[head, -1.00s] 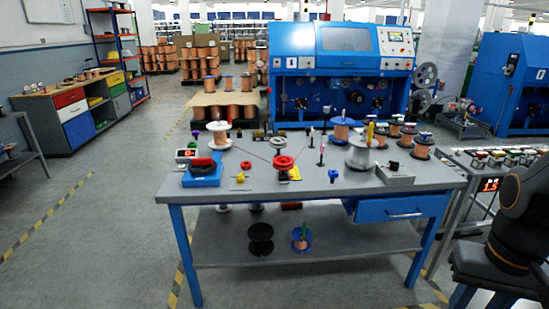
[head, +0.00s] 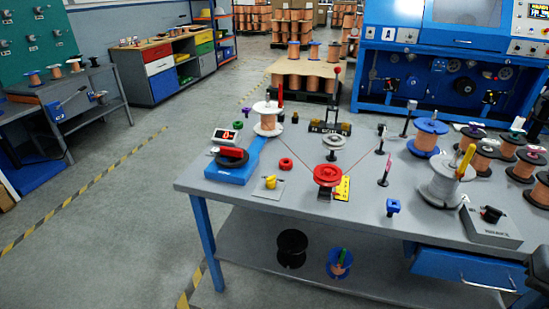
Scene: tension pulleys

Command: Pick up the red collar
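The red collar (head: 286,163) is a small red ring with a dark hole. It lies on the grey table top in the head view, left of the middle of the table. Just right of it stands a larger red pulley (head: 327,175) with a yellow label beside it. Nothing covers the collar. My gripper is not in view; only a dark part, likely of my arm, shows at the lower right edge.
Left of the collar are a blue device with a black and red top (head: 232,165) and a yellow piece (head: 270,182). A wire spool (head: 267,122) stands behind it. A blue collar (head: 393,207) and several spools are farther right. Some table top in front is bare.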

